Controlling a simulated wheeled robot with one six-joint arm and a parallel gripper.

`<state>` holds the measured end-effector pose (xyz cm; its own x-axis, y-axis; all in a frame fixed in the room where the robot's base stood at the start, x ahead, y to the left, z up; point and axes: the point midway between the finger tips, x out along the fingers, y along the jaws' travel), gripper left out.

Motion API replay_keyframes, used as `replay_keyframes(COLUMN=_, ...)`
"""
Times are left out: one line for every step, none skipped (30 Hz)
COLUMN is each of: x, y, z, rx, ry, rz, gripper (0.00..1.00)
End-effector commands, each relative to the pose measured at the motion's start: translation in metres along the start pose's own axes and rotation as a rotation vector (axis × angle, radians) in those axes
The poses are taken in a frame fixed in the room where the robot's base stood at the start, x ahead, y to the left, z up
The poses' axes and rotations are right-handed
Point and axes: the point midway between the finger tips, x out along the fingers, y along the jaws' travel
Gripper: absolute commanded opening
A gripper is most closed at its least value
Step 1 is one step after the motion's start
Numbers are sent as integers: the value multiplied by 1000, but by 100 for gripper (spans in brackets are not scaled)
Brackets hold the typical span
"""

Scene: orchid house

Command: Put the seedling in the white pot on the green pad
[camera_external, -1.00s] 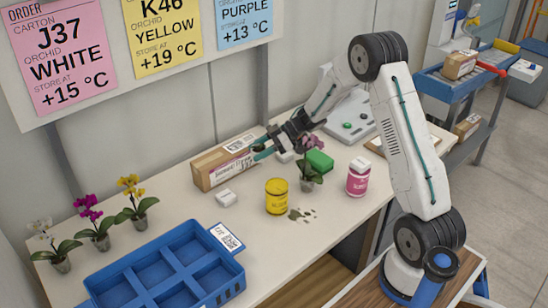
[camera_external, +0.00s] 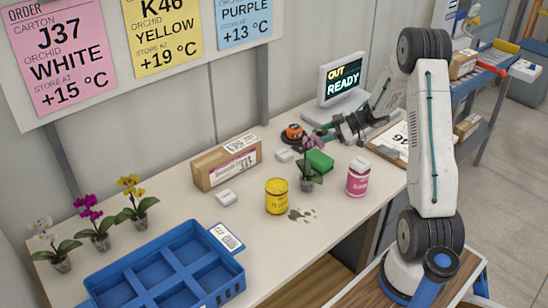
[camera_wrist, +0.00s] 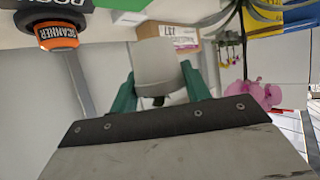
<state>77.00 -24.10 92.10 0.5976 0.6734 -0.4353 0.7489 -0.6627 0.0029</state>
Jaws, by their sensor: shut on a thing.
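My gripper (camera_external: 320,131) is above the bench beside the monitor base. In the wrist view its teal fingers are shut on a pale, rounded thing (camera_wrist: 158,68). Its far side is hidden, and I cannot tell whether it is the white pot; no seedling shows clearly in it. A thick green block (camera_external: 319,160), the only green pad-like thing I see, lies on the bench just below and in front of my gripper. A potted pink orchid (camera_external: 309,172) stands in front of the block and partly covers it.
An orange scanner (camera_external: 294,133) and a small white box (camera_external: 285,155) are close to my gripper. A carton (camera_external: 226,165), yellow tin (camera_external: 276,196) and pink bottle (camera_external: 358,177) stand around. Dark spots mark the bench. A blue crate (camera_external: 165,268) and several orchids are at left.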

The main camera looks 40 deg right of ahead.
Motion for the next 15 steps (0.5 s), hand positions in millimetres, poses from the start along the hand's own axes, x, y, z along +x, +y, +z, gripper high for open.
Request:
replay_keyframes(x=3, y=0, z=6, rx=3, ry=0, rz=-1, gripper=23)
replay_keyframes(x=4, y=0, z=8, rx=1, ry=0, rz=-1, gripper=23)
replay_keyframes(x=5, y=0, z=10, rx=0, ry=0, rz=-1, gripper=23)
replay_keyframes(x=6, y=0, z=12, rx=0, ry=0, rz=-1, gripper=23)
replay_keyframes(x=7, y=0, z=14, rx=0, ry=0, rz=-1, gripper=23)
replay_keyframes(x=9, y=0, z=17, rx=1, ry=0, rz=-2, gripper=23)
replay_keyframes(x=10, y=0, z=20, rx=2, ry=0, rz=-2, gripper=23)
replay_keyframes(x=12, y=0, z=23, rx=2, ry=0, rz=-2, gripper=23)
replay_keyframes(x=14, y=0, z=29, rx=2, ry=1, rz=-2, gripper=23)
replay_keyframes(x=17, y=0, z=33, rx=3, ry=1, rz=-2, gripper=23)
replay_keyframes(x=19, y=0, z=37, rx=3, ry=1, rz=-2, gripper=23)
replay_keyframes(x=21, y=0, z=42, rx=2, ry=1, rz=-1, gripper=23)
replay_keyframes(x=22, y=0, z=44, rx=1, ry=1, rz=-2, gripper=23)
replay_keyframes(x=22, y=0, z=45, rx=1, ry=0, rz=-1, gripper=23)
replay_keyframes(x=22, y=0, z=45, rx=0, ry=0, rz=-1, gripper=23)
